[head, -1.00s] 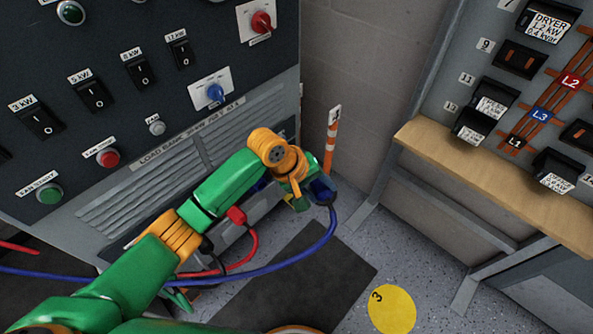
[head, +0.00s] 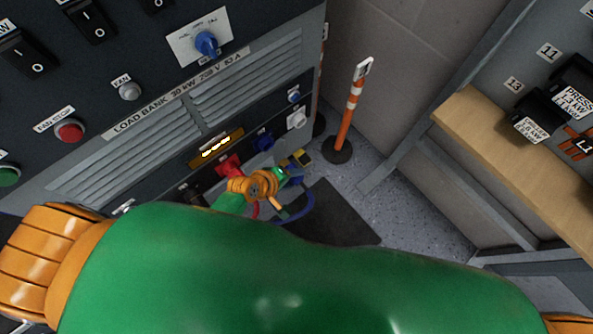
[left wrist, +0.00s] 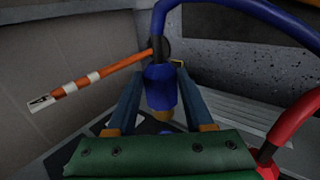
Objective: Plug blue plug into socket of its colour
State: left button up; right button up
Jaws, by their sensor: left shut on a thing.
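My left gripper (head: 290,170) is low in front of the load bank, just right of and below the blue socket (head: 263,141). In the left wrist view, the blue plug (left wrist: 161,88) is between its two fingers, and the gripper is shut on it. A blue cable (left wrist: 225,14) arcs up from the plug and away to the right. In the head view the plug is mostly hidden, but its cable (head: 303,208) loops below the gripper. The plug appears apart from the socket. My right gripper is not in view.
A red socket or plug (head: 229,165) is left of the blue socket, and a white socket (head: 297,118) is right of it. An orange-and-white post (head: 352,108) stands to the right. A wooden ledge (head: 480,130) is at the right. My green arm fills the foreground.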

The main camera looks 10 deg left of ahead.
aim_at(280, 163)
pick_arm(q)
jog(key=shift+s+r, duration=0.15)
jog(key=shift+s, duration=0.05)
jog(key=shift+s+d+p, duration=0.1)
jog(key=shift+d+p, duration=0.15)
jog(key=shift+p, duration=0.1)
jog(key=w+a+b, duration=0.1)
jog(key=a, duration=0.1)
jog(key=w+a, duration=0.2)
jog(key=shift+w+f+b, duration=0.1)
jog(key=shift+f+b, duration=0.1)
jog(key=shift+b, duration=0.15)
jog(key=shift+w+a, duration=0.25)
jog(key=shift+a, duration=0.1)
jog(key=shift+r, duration=0.1)
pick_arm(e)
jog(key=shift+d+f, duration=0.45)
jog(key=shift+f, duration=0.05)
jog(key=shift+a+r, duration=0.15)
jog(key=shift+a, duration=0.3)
pick_arm(q)
jog(key=shift+w+a, duration=0.25)
jog(key=shift+a, duration=0.05)
jog(key=shift+a, duration=0.1)
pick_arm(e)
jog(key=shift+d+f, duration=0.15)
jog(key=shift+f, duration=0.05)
